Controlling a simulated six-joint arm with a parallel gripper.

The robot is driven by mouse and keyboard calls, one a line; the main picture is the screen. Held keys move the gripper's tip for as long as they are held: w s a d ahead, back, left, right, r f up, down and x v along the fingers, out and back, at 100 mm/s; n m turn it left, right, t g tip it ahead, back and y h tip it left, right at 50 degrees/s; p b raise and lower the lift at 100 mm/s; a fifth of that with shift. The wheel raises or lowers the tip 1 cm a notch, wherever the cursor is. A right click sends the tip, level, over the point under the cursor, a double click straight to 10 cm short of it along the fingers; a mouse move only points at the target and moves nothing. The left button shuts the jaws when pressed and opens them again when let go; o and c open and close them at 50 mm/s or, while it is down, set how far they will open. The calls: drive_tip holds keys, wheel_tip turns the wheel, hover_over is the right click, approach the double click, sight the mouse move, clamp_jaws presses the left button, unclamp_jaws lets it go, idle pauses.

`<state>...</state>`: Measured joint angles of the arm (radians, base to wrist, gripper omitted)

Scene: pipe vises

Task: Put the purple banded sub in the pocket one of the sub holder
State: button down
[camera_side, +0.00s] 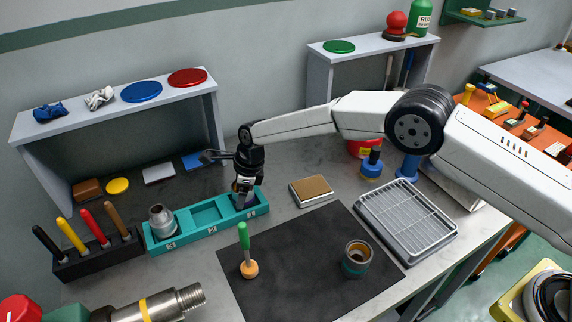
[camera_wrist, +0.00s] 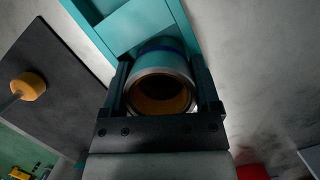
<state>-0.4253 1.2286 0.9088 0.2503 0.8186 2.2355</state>
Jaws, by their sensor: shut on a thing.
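The teal sub holder (camera_side: 190,238) has three pockets in a row and stands behind the dark mat. My gripper (camera_side: 244,192) is over its right-end pocket, pointing down, shut on the purple banded sub (camera_side: 247,201). In the wrist view the sub (camera_wrist: 160,80) sits between both fingers, its open end with an orange-brown inside facing the camera and a dark blue-purple band at its far end. The holder (camera_wrist: 135,22) shows just beyond it. The sub's lower end is hidden, so I cannot tell whether it touches the pocket floor. A silver sub (camera_side: 161,221) stands in the left-end pocket; the middle pocket is empty.
On the dark mat (camera_side: 300,290) are a green-handled brush (camera_side: 246,255) and a grey-teal collar with a brown inside (camera_side: 356,259). A tool rack (camera_side: 95,260) stands left of the holder. A wire-grid tray (camera_side: 407,220) and a brown-topped block (camera_side: 312,189) lie to the right.

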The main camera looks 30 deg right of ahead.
drive_tip(key=shift+f, duration=0.1)
unclamp_jaws()
drive_tip(key=v, duration=1.2)
idle(0.4)
drive_tip(key=shift+a, duration=0.1)
idle(0.4)
